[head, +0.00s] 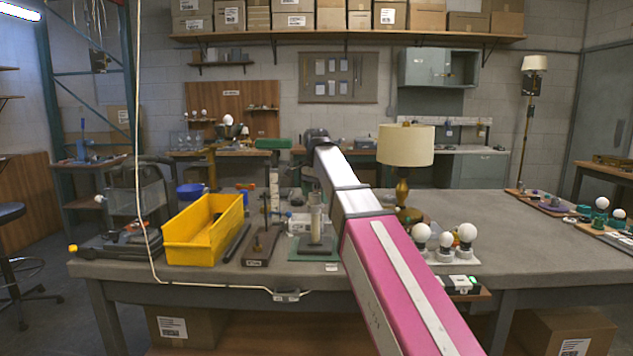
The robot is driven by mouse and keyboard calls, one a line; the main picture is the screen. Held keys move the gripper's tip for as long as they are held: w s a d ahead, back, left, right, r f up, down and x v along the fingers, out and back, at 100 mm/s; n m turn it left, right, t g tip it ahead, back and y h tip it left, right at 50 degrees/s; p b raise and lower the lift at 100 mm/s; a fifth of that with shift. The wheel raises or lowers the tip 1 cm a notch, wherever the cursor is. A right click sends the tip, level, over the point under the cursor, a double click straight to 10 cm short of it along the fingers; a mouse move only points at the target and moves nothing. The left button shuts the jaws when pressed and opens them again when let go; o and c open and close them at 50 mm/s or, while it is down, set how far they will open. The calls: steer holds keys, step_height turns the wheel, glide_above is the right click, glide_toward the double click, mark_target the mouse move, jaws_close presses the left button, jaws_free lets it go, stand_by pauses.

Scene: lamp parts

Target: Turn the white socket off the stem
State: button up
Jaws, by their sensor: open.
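A pale, upright cylinder (316,216) stands on a small green base (314,252) near the front of the bench. It looks like the stem with the white socket at its top, but the two are too small to tell apart. My arm reaches from the lower right over the bench and ends in a dark wrist. My gripper (318,181) appears to hang from it, close above the cylinder, open. Its fingers are small and hard to make out against the clutter. I cannot tell whether they touch the socket or stand around it.
A yellow bin (204,232) and a wooden-based stand (261,246) are left of the green base.

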mark_target(315, 202)
steer(key=shift+f, duration=1.6)
steer(key=c, duration=1.1)
steer(key=n, duration=0.3)
steer(key=shift+a+n, duration=0.1)
steer(key=shift+n, duration=0.3)
steer(key=n, duration=0.3)
steer(key=shift+n, duration=0.5)
steer(key=n, duration=0.6)
steer(key=shift+a+r, duration=0.1)
steer(key=shift+a, duration=0.1)
